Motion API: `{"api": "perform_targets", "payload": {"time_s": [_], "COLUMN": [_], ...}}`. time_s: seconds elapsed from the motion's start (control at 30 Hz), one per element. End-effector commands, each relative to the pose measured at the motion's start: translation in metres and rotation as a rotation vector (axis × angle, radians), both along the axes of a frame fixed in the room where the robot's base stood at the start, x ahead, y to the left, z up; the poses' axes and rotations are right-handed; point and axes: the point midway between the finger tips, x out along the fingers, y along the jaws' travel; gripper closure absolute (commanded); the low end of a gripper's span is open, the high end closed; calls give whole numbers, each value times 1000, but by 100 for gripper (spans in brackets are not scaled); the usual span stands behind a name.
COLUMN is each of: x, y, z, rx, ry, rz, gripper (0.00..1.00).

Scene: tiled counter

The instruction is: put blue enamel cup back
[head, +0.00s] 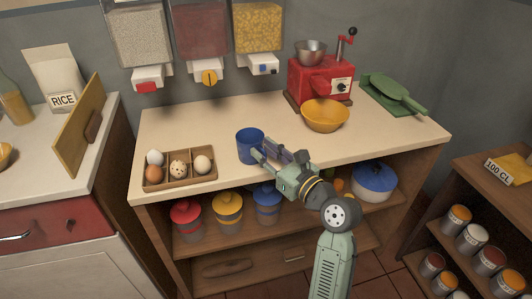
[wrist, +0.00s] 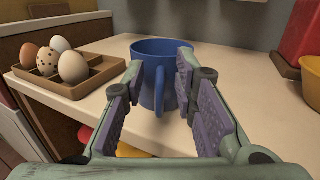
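The blue enamel cup (head: 249,147) stands upright on the pale countertop near its front edge, right of the egg tray. In the wrist view the cup (wrist: 165,52) is straight ahead, with its handle (wrist: 160,92) facing me. My gripper (head: 268,153) reaches in from the front right, low over the counter. In the wrist view my gripper (wrist: 158,80) is open, its purple-padded fingers apart with the handle in the gap between them. The fingertips are close to the cup's wall; I cannot tell whether they touch it. The fingers hide parts of the cup's sides.
A wooden tray (head: 180,182) of eggs sits left of the cup. A yellow bowl (head: 325,116) and a red grinder (head: 318,82) stand to the right. Dispensers (head: 202,30) hang above the back. Lidded jars (head: 228,209) and a blue-lidded pot (head: 374,181) occupy the shelf below.

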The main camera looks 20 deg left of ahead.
Motion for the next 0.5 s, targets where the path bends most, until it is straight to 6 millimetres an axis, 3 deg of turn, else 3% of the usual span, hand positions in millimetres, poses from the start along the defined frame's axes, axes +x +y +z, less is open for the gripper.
{"api": "perform_targets", "payload": {"time_s": [0.17,0.5], "x": [-12,-49], "y": [-21,-81], "z": [-2,-3], "rx": [1,-1], "ry": [-2,-2], "rz": [-5,-3], "gripper": [74,74]}}
